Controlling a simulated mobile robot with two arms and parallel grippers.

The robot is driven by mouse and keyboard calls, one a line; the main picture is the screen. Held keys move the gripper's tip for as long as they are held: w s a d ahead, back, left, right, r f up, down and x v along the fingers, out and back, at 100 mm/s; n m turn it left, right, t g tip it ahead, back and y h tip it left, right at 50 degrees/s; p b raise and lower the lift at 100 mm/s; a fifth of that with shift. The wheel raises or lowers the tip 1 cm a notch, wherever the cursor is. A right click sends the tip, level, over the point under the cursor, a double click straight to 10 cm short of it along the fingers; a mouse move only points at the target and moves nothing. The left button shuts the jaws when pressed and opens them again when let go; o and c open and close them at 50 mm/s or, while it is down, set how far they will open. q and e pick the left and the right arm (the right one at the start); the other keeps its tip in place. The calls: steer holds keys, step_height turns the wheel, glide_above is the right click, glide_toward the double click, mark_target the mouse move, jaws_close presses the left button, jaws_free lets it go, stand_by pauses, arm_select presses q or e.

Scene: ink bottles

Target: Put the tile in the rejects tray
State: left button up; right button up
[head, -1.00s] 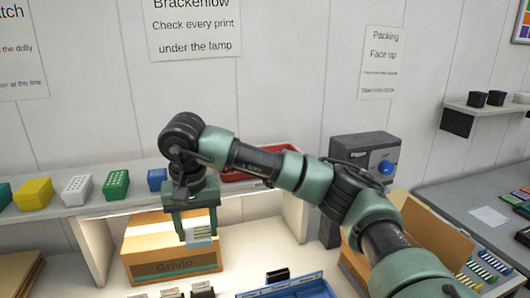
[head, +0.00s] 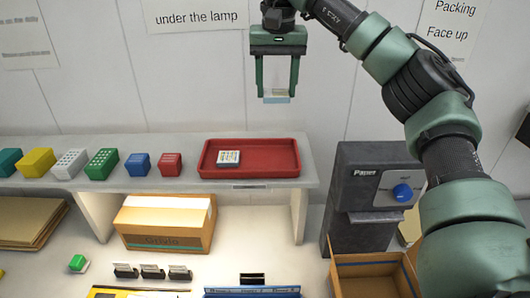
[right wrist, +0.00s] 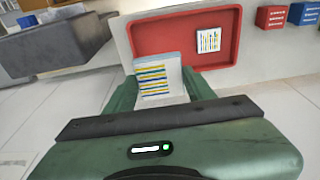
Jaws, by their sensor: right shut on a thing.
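My right gripper (head: 277,94) is shut on a small tile (head: 276,99) and holds it in the air, above the level of the shelf. In the right wrist view the held tile (right wrist: 153,82) shows yellow and blue stripes, and overlaps the edge of the red tray (right wrist: 226,73) in the picture. In the head view the red tray (head: 275,173) sits on the right end of the shelf, below the gripper in the picture. Another patterned tile (head: 228,158) lies in its left part. My left gripper is out of view.
Several colored blocks, including a red one (head: 171,165) and a blue one (head: 138,164), line the shelf (head: 215,187) left of the tray. A grey machine with a blue button (head: 402,192) stands right of the shelf. A cardboard box (head: 166,224) sits underneath.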

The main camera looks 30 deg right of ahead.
step_height(320, 180, down, 8)
steer(key=a+b, duration=0.1)
steer(key=p, duration=0.2)
glide_above(272, 167)
steer(key=f, duration=0.6)
steer(key=shift+s+d+f, duration=0.1)
steer(key=shift+s+f, duration=0.1)
steer(key=shift+f, duration=0.5)
steer(key=shift+a+f, duration=0.2)
steer(key=shift+f, duration=0.15)
step_height(272, 167, down, 2)
steer(key=shift+f+p, duration=0.2)
steer(key=shift+p, duration=0.4)
steer(key=shift+d+f, duration=0.1)
steer(key=shift+f, duration=0.4)
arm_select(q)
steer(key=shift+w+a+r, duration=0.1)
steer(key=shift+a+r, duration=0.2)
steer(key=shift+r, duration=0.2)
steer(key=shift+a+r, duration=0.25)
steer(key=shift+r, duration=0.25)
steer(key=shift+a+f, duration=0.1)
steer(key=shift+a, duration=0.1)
arm_select(e)
steer(key=o, duration=1.5)
steer(key=shift+f, duration=0.1)
steer(key=shift+c, duration=0.2)
